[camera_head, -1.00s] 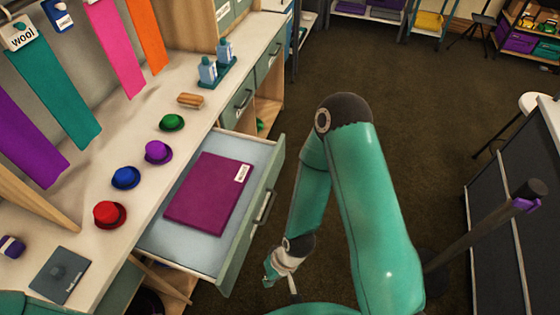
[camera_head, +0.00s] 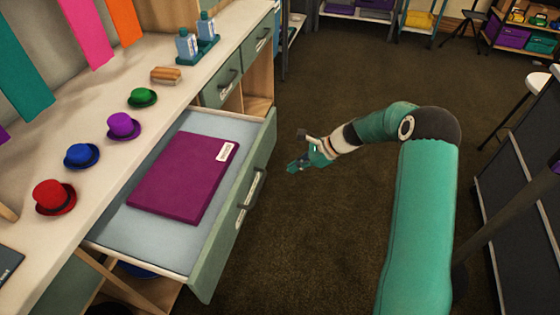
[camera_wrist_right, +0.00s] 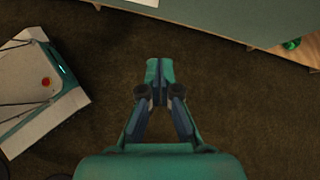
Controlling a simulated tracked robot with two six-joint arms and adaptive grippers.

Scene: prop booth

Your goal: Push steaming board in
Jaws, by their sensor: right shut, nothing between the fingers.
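The steaming board appears to be the pulled-out, drawer-like unit (camera_head: 150,240) with a grey-green front panel and a pale blue inside. A flat purple pad (camera_head: 185,178) with a white label lies on it. My left gripper is out of view.
The counter (camera_head: 150,108) carries red (camera_head: 54,197), blue (camera_head: 81,155), purple (camera_head: 123,126) and green (camera_head: 142,97) hats, a brush (camera_head: 165,75) and a bottle rack (camera_head: 198,52). Closed drawers (camera_head: 221,84) lie beyond. Carpet (camera_head: 330,240) is clear right of the front panel.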

